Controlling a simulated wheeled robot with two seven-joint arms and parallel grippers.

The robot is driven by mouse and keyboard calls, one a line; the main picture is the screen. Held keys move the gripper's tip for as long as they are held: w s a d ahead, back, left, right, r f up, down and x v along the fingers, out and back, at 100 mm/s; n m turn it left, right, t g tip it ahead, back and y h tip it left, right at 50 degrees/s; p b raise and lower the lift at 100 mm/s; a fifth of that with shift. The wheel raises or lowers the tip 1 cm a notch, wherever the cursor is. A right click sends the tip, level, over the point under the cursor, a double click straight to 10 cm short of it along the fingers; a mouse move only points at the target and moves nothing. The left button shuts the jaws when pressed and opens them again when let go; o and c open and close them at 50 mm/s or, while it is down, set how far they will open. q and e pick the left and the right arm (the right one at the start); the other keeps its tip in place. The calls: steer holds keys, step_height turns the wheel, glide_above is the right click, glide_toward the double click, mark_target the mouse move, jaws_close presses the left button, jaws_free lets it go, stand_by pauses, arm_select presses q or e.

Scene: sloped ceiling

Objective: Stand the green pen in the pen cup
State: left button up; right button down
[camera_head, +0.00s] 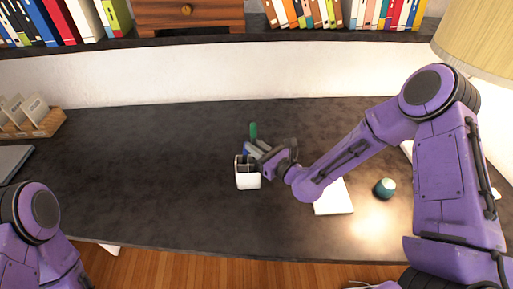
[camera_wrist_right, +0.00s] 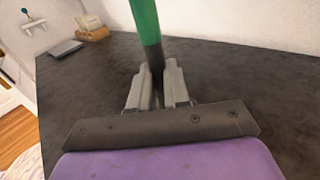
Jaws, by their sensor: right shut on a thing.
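The green pen (camera_head: 253,131) is held by my right gripper (camera_head: 254,149), which is shut on it. In the right wrist view the pen (camera_wrist_right: 147,22) rises nearly upright, green above and dark lower down, between the fingers (camera_wrist_right: 157,85). The white pen cup (camera_head: 247,180) stands upright on the desk, with dark openings at its top. My right gripper is at the cup's back edge in the head view, partly covering it. The pen's lower end is hidden, so I cannot tell whether it is inside the cup. My left gripper is out of view.
A small blue item (camera_head: 245,151) shows at the cup's back. A white pad (camera_head: 333,197) and a teal round object (camera_head: 385,188) lie right of the cup. A wooden holder (camera_head: 40,125) stands far left. The dark desk (camera_head: 150,170) is clear left of the cup.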

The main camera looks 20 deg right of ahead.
steer(key=shift+w+f+b, duration=0.2)
steer(key=shift+f+b, duration=0.15)
steer(key=shift+f, duration=0.3)
steer(key=c, duration=1.1)
jaws_free()
steer(key=shift+s+r, duration=0.1)
steer(key=shift+r, duration=0.05)
steer(key=shift+r, duration=0.1)
steer(key=shift+r+p, duration=0.6)
steer(key=shift+p, duration=0.1)
steer(key=b+v, duration=0.2)
steer(key=v, duration=1)
steer(key=shift+f, duration=0.15)
